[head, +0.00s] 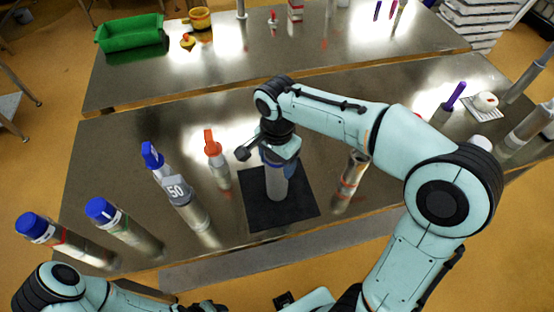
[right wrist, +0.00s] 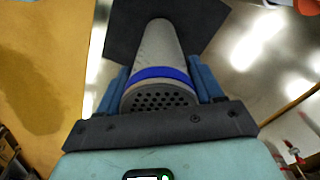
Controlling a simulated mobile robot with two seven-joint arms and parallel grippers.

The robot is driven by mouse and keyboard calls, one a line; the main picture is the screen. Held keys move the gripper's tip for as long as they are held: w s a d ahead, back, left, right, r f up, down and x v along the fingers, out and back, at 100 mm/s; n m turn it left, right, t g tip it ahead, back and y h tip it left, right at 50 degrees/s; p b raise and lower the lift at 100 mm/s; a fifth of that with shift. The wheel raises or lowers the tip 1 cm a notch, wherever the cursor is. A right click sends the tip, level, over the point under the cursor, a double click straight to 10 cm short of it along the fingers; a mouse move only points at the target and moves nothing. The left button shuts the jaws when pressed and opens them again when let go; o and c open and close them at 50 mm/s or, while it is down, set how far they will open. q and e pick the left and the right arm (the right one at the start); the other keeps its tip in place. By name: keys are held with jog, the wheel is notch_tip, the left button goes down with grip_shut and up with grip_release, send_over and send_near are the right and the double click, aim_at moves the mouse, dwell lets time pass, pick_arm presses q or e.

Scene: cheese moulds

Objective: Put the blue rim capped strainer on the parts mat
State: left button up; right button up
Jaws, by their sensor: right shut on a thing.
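The strainer (head: 277,184) is a grey cylinder. In the right wrist view the strainer (right wrist: 158,45) shows a blue band near its perforated near end. My right gripper (head: 279,160) is shut on it from above, with a blue finger on each side of the banded end. The strainer is upright over the black parts mat (head: 258,212), its lower end at or very near the mat; I cannot tell whether it touches. The mat also shows in the right wrist view (right wrist: 120,30). My left arm shows at the bottom left; its jaws are not clearly visible.
Left of the mat stand an orange-topped cylinder (head: 217,165), a blue-topped cylinder marked 50 (head: 180,195) and two more blue-capped cylinders (head: 65,243) (head: 130,230). A metallic cylinder (head: 351,180) stands right of it. A green bin (head: 132,34) is on the back table.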

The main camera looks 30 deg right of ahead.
pick_arm(q)
jog(key=shift+f, duration=0.1)
pick_arm(e)
jog(key=shift+f, duration=0.2)
jog(key=o, duration=1.6)
jog(key=shift+c, duration=0.2)
pick_arm(q)
jog(key=shift+s, duration=0.1)
pick_arm(e)
notch_tip(320, 180, up, 12)
jog(key=shift+r+p, duration=0.15)
jog(key=shift+p, duration=0.9)
pick_arm(q)
jog(key=w+r, duration=0.2)
jog(key=r, duration=0.1)
jog(key=shift+w, duration=0.35)
pick_arm(e)
jog(key=shift+r, duration=0.1)
